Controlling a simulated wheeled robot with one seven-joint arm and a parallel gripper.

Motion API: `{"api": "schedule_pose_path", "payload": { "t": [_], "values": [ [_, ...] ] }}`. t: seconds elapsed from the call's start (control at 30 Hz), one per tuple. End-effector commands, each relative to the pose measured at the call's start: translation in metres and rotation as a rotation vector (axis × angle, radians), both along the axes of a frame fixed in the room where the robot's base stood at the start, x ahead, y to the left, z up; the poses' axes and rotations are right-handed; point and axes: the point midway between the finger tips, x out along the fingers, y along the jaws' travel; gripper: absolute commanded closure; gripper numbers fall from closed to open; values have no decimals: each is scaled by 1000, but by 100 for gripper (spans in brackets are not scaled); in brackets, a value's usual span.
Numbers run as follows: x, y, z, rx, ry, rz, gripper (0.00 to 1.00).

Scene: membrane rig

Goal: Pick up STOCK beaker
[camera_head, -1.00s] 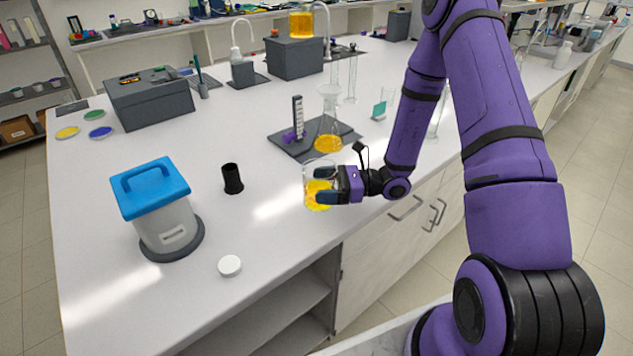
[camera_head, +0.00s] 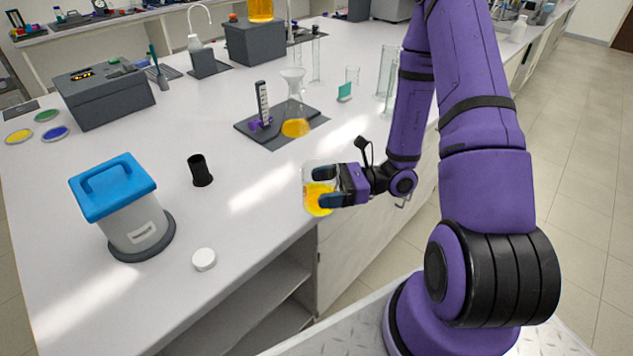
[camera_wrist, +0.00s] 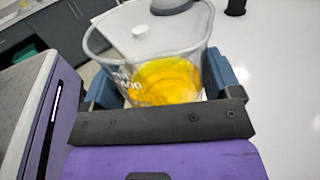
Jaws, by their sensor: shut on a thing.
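A clear glass beaker (camera_head: 311,196) with yellow liquid in it is held in my gripper (camera_head: 327,188), at the front edge of the bench. The wrist view shows the beaker (camera_wrist: 165,83) between the two blue fingers of my gripper (camera_wrist: 165,90), with white markings on its glass. The beaker looks roughly upright. In the head view it overlaps the bench edge; I cannot tell its height above the bench. A STOCK label cannot be read on it.
A flask (camera_head: 295,122) of yellow liquid stands on a dark stand behind. A blue-lidded container (camera_head: 115,200), a black cup (camera_head: 200,170) and a white cap (camera_head: 204,259) stand to the left. Glass cylinders (camera_head: 387,72) are at the back right. The bench between is clear.

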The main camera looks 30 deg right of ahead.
Motion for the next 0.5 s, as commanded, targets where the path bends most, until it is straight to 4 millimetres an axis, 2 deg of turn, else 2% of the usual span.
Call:
{"api": "schedule_pose_path", "payload": {
  "t": [0.5],
  "values": [
    [-17, -5, 2, 1, 0, 1, 50]
  ]
}}
